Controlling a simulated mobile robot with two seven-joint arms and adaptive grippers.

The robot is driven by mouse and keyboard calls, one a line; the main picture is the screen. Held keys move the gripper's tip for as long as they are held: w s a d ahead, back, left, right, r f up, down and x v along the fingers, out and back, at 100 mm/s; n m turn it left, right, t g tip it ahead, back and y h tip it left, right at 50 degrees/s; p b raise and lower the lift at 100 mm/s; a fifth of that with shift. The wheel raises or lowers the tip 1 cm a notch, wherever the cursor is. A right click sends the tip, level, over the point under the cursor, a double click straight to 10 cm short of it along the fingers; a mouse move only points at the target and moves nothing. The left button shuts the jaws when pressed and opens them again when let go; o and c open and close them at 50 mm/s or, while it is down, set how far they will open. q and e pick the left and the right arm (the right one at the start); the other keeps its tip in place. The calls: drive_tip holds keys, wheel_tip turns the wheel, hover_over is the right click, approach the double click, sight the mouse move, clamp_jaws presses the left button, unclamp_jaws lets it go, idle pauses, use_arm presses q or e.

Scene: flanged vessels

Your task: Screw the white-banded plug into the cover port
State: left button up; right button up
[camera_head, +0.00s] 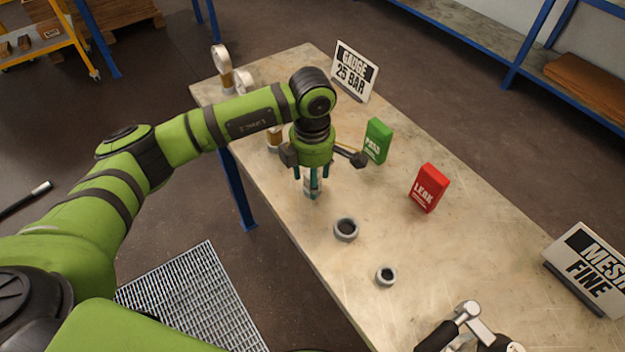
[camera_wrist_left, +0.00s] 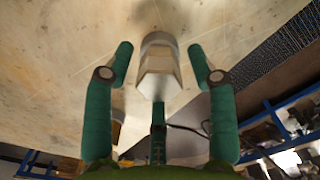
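My left gripper (camera_head: 313,182) points down over the left part of the table. Its teal fingers stand apart on either side of a grey metal fitting (camera_head: 311,188). In the left wrist view the fitting (camera_wrist_left: 158,72) has a rounded end and flat faces, and gaps show between it and both fingertips (camera_wrist_left: 160,62). I cannot identify the cover port in either view.
Two grey rings (camera_head: 346,230) (camera_head: 386,276) lie on the table (camera_head: 480,255). A green box (camera_head: 377,141), a red box (camera_head: 429,188) and signs (camera_head: 354,71) (camera_head: 590,268) stand behind. Round-headed fittings (camera_head: 221,66) stand at the far left. Silver and black hardware (camera_head: 470,325) shows at bottom right.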

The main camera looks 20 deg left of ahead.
use_arm(q)
clamp_jaws()
drive_tip(key=shift+r, duration=0.1)
